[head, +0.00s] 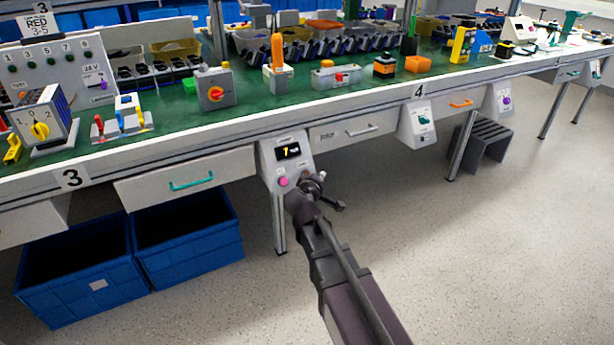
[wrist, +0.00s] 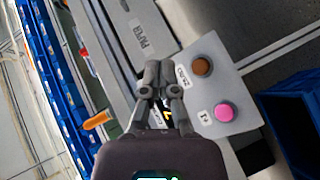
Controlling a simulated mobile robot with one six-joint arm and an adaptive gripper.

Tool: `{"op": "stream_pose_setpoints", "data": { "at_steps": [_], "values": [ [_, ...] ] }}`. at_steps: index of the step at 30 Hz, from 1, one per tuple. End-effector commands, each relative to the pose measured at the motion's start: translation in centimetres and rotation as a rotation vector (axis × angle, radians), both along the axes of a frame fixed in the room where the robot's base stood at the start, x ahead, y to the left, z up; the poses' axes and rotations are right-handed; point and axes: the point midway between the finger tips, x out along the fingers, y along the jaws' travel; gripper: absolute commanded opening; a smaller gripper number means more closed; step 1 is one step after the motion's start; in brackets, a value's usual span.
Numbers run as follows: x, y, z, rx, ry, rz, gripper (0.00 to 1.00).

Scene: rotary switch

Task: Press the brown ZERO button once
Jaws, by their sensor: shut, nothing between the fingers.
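A light grey box (head: 270,160) with a dark display (head: 289,152) is mounted at the bench's front edge. The display shows a yellow digit, too small to read surely. The round brown button (wrist: 202,66) is on its panel in the wrist view, beside a label that appears to read ZERO. A pink button (wrist: 224,112), labelled +1, is next to it; it also shows in the head view (head: 283,181). My gripper (head: 312,182) is in front of the box and hides the brown button there. In the wrist view its fingers (wrist: 162,80) are shut and empty, left of the brown button.
A drawer with a teal handle (head: 192,184) is left of the box, and another drawer (head: 352,130) is right. Blue crates (head: 188,240) stand on the floor at left. The green bench top (head: 240,112) carries several switches and bins.

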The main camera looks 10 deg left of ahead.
Motion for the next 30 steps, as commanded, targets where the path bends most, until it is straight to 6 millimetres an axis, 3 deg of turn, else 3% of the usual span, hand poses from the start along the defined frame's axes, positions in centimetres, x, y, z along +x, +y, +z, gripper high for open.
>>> {"op": "stream_pose_setpoints", "data": {
  "at_steps": [21, 30],
  "values": [
    [5.0, 3.4, -3.5, 0.000, 0.000, 0.000, 0.00],
    [5.9, 4.0, -4.0, 0.000, 0.000, 0.000, 0.00]
  ]
}}
